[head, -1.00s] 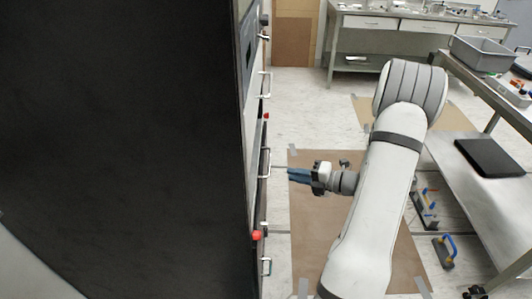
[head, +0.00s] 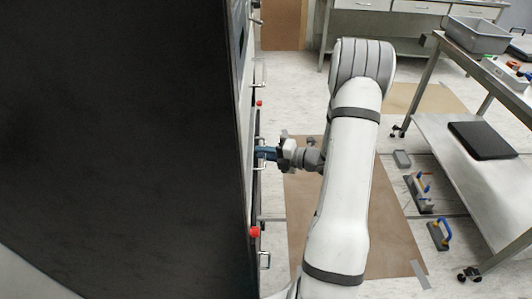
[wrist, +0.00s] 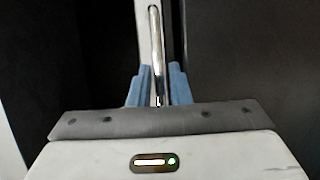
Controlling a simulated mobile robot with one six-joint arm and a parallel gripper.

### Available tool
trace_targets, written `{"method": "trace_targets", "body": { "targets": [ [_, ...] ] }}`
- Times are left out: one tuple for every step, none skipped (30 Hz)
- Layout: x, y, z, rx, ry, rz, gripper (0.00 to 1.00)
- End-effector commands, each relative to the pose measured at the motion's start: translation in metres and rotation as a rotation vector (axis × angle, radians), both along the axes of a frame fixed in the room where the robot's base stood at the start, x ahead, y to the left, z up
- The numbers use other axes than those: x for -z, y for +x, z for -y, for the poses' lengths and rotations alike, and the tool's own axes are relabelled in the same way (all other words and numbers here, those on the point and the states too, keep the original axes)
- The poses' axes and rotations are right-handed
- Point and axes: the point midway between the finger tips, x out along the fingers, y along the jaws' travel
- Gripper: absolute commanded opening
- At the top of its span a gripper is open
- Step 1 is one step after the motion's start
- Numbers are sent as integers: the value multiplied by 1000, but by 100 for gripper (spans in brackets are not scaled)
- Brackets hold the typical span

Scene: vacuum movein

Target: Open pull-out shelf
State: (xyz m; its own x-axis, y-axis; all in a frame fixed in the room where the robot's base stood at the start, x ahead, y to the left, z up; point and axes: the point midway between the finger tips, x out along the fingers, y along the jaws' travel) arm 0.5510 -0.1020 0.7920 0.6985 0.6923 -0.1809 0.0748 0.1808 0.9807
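The tall black cabinet (head: 120,140) fills the left of the head view; its front, with several metal handles, shows edge-on. My gripper (head: 266,153), with blue fingers, is at one of these handles between two red knobs. In the wrist view a shiny bar handle (wrist: 156,45) runs down between the two blue fingers of my gripper (wrist: 159,88). The fingers are apart, one on each side of the bar, with a gap visible at both. The pull-out shelf itself cannot be made out; the front looks flush. The contact at the handle is partly hidden by my fingers.
A red knob (head: 254,232) sticks out below my gripper and a smaller one (head: 259,103) above. A metal cart (head: 470,160) with a grey bin (head: 478,35) stands at the right. Blue-handled tools (head: 438,235) lie on the floor. Brown floor sheet (head: 390,240) is clear.

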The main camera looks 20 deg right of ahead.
Motion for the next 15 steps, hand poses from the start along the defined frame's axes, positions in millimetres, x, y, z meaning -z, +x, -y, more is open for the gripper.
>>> {"method": "trace_targets", "body": {
  "targets": [
    [0, 0, 0, 0, 0, 0, 17],
    [0, 0, 0, 1, 0, 0, 17],
    [0, 0, 0, 1, 0, 0, 17],
    [0, 0, 0, 1, 0, 0, 17],
    [0, 0, 0, 1, 0, 0, 16],
    [0, 0, 1, 1, 0, 0, 13],
    [0, 0, 1, 1, 0, 0, 11],
    [0, 0, 1, 1, 0, 0, 8],
    [0, 0, 1, 1, 0, 0, 5],
    [0, 0, 1, 1, 0, 0, 2],
    [0, 0, 1, 1, 0, 0, 0],
    [0, 0, 1, 1, 0, 0, 0],
    [0, 0, 1, 1, 0, 0, 0],
    [0, 0, 1, 2, 0, 0, 0],
    [0, 0, 1, 2, 0, 0, 0]
  ]
}}
